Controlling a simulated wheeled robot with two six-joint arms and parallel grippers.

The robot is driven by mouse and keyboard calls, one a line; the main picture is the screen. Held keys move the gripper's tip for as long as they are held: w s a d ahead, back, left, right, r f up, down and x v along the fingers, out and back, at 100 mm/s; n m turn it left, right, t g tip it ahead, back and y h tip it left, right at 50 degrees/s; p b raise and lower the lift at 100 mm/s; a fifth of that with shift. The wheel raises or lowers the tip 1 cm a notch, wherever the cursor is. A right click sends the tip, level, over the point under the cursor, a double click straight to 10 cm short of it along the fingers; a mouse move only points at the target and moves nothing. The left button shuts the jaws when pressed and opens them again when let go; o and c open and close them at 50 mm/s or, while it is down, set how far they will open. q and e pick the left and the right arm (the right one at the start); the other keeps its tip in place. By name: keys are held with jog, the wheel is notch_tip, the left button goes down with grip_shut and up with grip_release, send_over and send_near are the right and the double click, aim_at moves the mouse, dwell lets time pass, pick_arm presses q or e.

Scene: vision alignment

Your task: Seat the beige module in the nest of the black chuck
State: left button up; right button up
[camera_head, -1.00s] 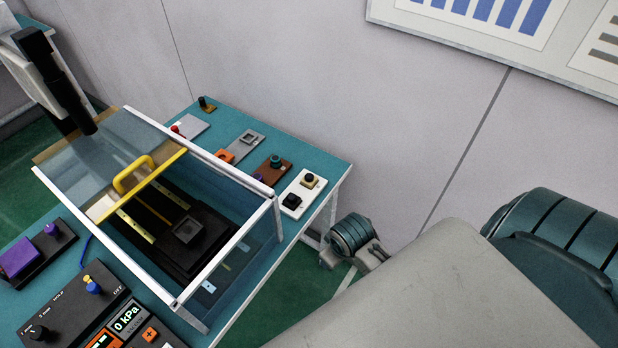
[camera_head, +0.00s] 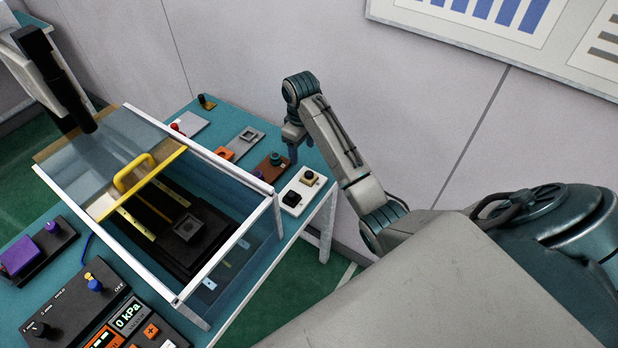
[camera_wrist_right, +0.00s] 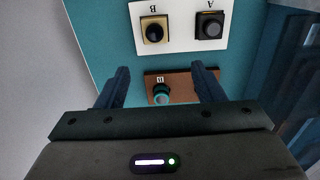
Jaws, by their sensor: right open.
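The beige module (camera_head: 309,176), with a dark round top, sits beside a black module (camera_head: 291,197) on a white plate at the table's right end. In the right wrist view the beige module (camera_wrist_right: 154,32) is by the letter B, beyond my fingertips. The black chuck (camera_head: 168,244) is inside the clear-walled enclosure; its square grey nest (camera_head: 190,228) looks empty. My right gripper (camera_head: 293,155) points down by the brown plate, outside the enclosure. In the right wrist view my right gripper (camera_wrist_right: 160,75) is open, with no object held. My left gripper is not in view.
A brown plate (camera_wrist_right: 185,83) with a teal knob (camera_wrist_right: 162,94) lies under my right gripper. The enclosure has white rails (camera_head: 228,248) and a yellow-handled lid (camera_head: 133,172). A control box reading 0 kPa (camera_head: 127,316) stands in front. Several other fixtures line the table's back.

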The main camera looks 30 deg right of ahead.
send_over(306, 172)
jog(key=f, duration=0.5)
jog(key=shift+w+a+f, duration=0.2)
jog(key=shift+a, duration=0.2)
jog(key=shift+s+d+f+p, duration=0.1)
jog(key=shift+f+p, duration=0.15)
jog(key=shift+p, duration=0.2)
jog(key=f, duration=0.1)
jog(key=f+p, duration=0.1)
jog(key=f, duration=0.1)
jog(key=shift+s+d+f+p, duration=0.2)
jog(key=shift+d+f+p, duration=0.1)
jog(key=shift+d, duration=0.05)
jog(key=shift+f, duration=0.6)
jog(key=c, duration=1.1)
